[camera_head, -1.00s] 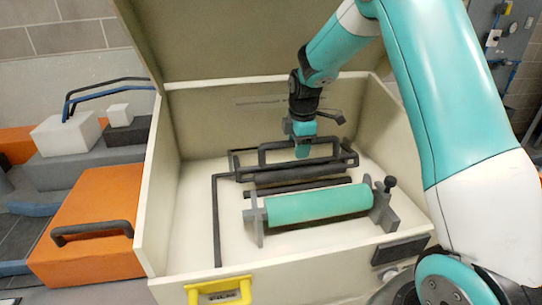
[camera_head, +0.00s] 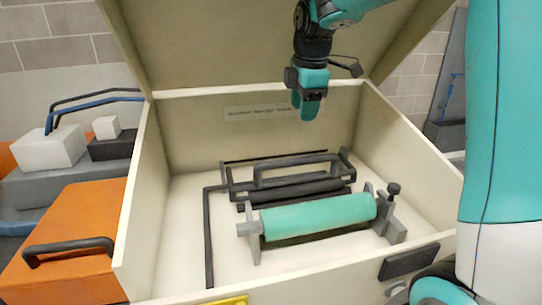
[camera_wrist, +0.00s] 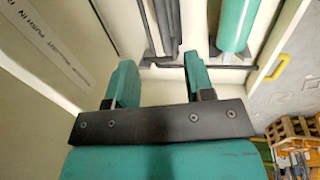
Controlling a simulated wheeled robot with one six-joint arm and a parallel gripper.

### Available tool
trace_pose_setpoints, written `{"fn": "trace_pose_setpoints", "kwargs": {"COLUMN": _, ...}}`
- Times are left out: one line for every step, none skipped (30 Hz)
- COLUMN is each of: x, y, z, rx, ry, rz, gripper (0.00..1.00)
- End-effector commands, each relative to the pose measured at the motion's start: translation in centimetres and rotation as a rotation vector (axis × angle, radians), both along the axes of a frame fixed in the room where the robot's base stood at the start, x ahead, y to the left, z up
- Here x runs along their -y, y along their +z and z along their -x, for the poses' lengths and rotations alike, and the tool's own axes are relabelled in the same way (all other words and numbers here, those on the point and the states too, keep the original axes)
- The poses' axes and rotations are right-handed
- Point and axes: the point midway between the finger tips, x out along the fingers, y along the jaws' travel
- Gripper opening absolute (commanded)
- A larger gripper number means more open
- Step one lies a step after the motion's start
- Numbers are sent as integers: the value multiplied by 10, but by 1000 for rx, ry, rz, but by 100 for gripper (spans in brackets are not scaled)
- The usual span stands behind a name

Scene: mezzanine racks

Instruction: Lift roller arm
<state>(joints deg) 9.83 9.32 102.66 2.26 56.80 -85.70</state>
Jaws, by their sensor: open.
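An open cream box holds a dark roller arm frame with a raised bar handle (camera_head: 298,170). A dark roller (camera_head: 300,190) lies along the front of the frame. A teal roller (camera_head: 318,214) sits in front of it between grey end brackets. My gripper (camera_head: 308,112) hangs above and behind the handle, in front of the box's back wall, apart from it and empty. In the wrist view my gripper's two teal fingers (camera_wrist: 158,78) stand apart, with the dark bars (camera_wrist: 163,28) and the teal roller (camera_wrist: 238,25) beyond them.
The box's raised lid (camera_head: 220,45) stands behind my gripper. The box's left wall (camera_head: 142,190) and a dark knob (camera_head: 393,188) by the teal roller are nearby obstacles. An orange case (camera_head: 65,240) with a handle stands left of the box.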

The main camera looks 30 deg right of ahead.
Motion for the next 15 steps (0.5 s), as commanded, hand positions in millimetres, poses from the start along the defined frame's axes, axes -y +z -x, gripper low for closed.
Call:
{"fn": "trace_pose_setpoints", "kwargs": {"x": -1, "y": 11, "z": 2, "rx": 5, "ry": 0, "rz": 1, "gripper": 48}}
{"fn": "trace_pose_setpoints", "kwargs": {"x": -1, "y": 17, "z": 3, "rx": 6, "ry": 0, "rz": 1, "gripper": 48}}
{"fn": "trace_pose_setpoints", "kwargs": {"x": -3, "y": 24, "z": 5, "rx": 4, "ry": -2, "rz": -1, "gripper": 48}}
{"fn": "trace_pose_setpoints", "kwargs": {"x": -11, "y": 20, "z": 9, "rx": 0, "ry": -10, "rz": -13, "gripper": 48}}
{"fn": "trace_pose_setpoints", "kwargs": {"x": -17, "y": 19, "z": 12, "rx": 0, "ry": -20, "rz": -21, "gripper": 48}}
{"fn": "trace_pose_setpoints", "kwargs": {"x": -25, "y": 17, "z": 16, "rx": 2, "ry": -34, "rz": -33, "gripper": 48}}
{"fn": "trace_pose_setpoints", "kwargs": {"x": -30, "y": 16, "z": 19, "rx": 3, "ry": -45, "rz": -42, "gripper": 48}}
{"fn": "trace_pose_setpoints", "kwargs": {"x": -35, "y": 15, "z": 21, "rx": 4, "ry": -56, "rz": -52, "gripper": 48}}
{"fn": "trace_pose_setpoints", "kwargs": {"x": -43, "y": 13, "z": 26, "rx": 4, "ry": -70, "rz": -63, "gripper": 48}}
{"fn": "trace_pose_setpoints", "kwargs": {"x": -48, "y": 12, "z": 29, "rx": 2, "ry": -81, "rz": -73, "gripper": 48}}
{"fn": "trace_pose_setpoints", "kwargs": {"x": -53, "y": 11, "z": 32, "rx": 3, "ry": -92, "rz": -82, "gripper": 48}}
{"fn": "trace_pose_setpoints", "kwargs": {"x": -60, "y": 9, "z": 36, "rx": 2, "ry": -105, "rz": -94, "gripper": 48}}
{"fn": "trace_pose_setpoints", "kwargs": {"x": -66, "y": 8, "z": 40, "rx": 1, "ry": -116, "rz": -104, "gripper": 48}}
{"fn": "trace_pose_setpoints", "kwargs": {"x": -70, "y": 6, "z": 44, "rx": -1, "ry": -128, "rz": -114, "gripper": 48}}
{"fn": "trace_pose_setpoints", "kwargs": {"x": -77, "y": 4, "z": 48, "rx": -2, "ry": -141, "rz": -126, "gripper": 48}}
